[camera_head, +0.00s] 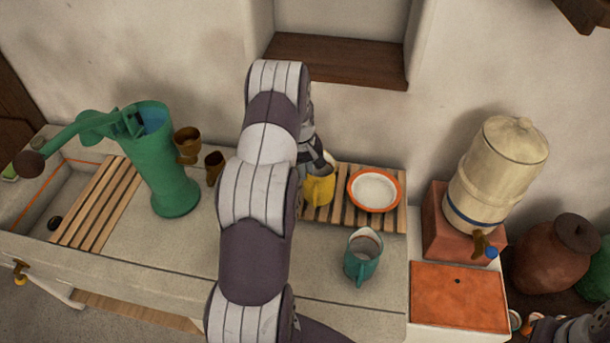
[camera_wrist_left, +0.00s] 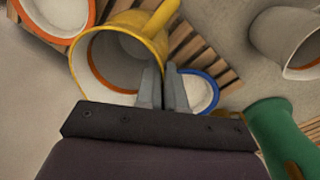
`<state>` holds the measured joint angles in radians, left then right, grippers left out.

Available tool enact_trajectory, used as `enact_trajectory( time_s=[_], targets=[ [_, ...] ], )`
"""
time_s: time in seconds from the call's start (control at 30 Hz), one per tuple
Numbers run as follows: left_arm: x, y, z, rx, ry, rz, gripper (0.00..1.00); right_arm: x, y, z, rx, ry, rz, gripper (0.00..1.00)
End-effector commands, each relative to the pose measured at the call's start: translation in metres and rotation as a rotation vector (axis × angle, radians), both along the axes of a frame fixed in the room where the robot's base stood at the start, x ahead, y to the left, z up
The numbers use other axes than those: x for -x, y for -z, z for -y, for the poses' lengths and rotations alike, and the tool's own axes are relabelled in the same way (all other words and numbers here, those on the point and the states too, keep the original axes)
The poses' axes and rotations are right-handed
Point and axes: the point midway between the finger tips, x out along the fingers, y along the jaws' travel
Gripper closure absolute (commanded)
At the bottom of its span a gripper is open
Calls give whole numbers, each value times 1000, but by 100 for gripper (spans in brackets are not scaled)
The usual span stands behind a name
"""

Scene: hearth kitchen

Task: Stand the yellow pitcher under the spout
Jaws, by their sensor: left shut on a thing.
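The yellow pitcher (camera_head: 319,189) is at the left end of the slatted rack, partly behind my left arm. In the left wrist view the pitcher (camera_wrist_left: 153,48) shows its open mouth and handle. My left gripper (camera_head: 318,163) is shut on it; in the wrist view the fingertips (camera_wrist_left: 164,80) are at its rim. I cannot tell whether its base touches the rack. The green hand pump (camera_head: 160,170) stands left of my arm with a brass spout (camera_head: 187,141). A cream water crock (camera_head: 497,168) at the right has a brass tap (camera_head: 479,243).
An orange-rimmed bowl (camera_head: 374,189) sits on the slatted rack (camera_head: 393,220). A teal pitcher (camera_head: 361,262) stands in front. A blue-rimmed white vessel (camera_wrist_left: 201,91) shows in the wrist view. A terracotta slab (camera_head: 460,297) lies below the tap with its top clear.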

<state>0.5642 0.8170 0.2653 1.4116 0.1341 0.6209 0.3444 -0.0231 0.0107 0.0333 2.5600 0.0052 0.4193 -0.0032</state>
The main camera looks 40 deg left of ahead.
Motion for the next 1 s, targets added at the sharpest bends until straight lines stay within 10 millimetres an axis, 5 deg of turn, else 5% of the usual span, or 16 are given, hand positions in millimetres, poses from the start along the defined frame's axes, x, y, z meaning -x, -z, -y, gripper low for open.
enact_trajectory(
  time_s=[0.3, 0.63, 0.7, 1.0],
  targets=[
    [0, 40, -2, 0, 0, 0, 100, 0, -21, 0, 0, 0, 0, 100],
    [0, 47, -2, 0, 0, 0, 100, 0, -14, 0, 0, 0, 0, 100],
    [0, 45, -1, 1, 0, -1, 69, 0, -16, 0, 0, 0, 0, 100],
    [0, 43, -1, 1, 0, -1, 66, 0, -18, 0, 0, 0, 0, 100]
  ],
)
